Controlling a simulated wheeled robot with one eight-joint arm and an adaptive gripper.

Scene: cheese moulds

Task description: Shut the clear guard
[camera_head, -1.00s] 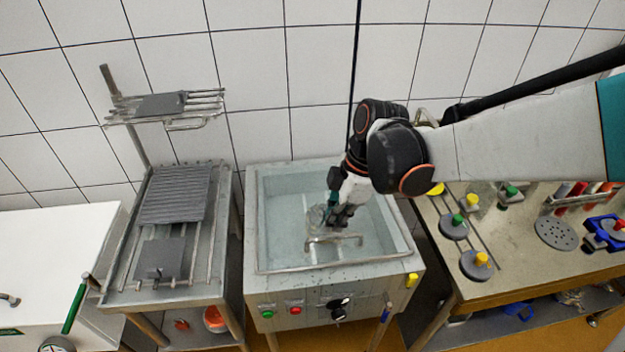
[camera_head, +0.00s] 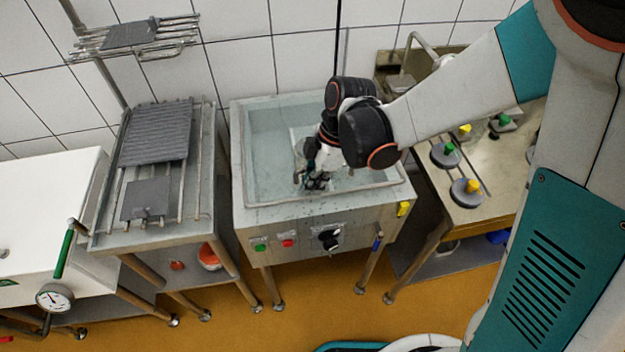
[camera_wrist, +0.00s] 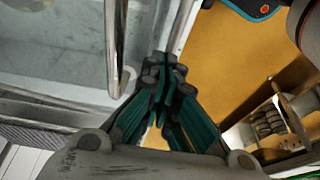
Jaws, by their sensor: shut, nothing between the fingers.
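The clear guard (camera_head: 275,135) shows as a see-through pane over the basin of the grey tank (camera_head: 320,218). Its thin metal rim runs along the tank's front edge. I cannot tell whether it lies fully flat. In the wrist view, a bent metal handle (camera_wrist: 112,45) stands just left of my fingers, in front of the clear pane (camera_wrist: 55,45). My gripper (camera_head: 316,184) is over the front part of the tank, pointing down. In the wrist view my gripper (camera_wrist: 165,68) is shut and empty, beside the handle. My wrist hides part of the guard.
A steel rack table (camera_head: 200,205) with grey ridged plates stands left of the tank. A white cabinet (camera_head: 40,190) with a gauge (camera_head: 54,297) is farther left. A bench (camera_head: 490,205) with weights (camera_head: 466,192) stands on the right. The ochre floor (camera_head: 340,315) in front is clear.

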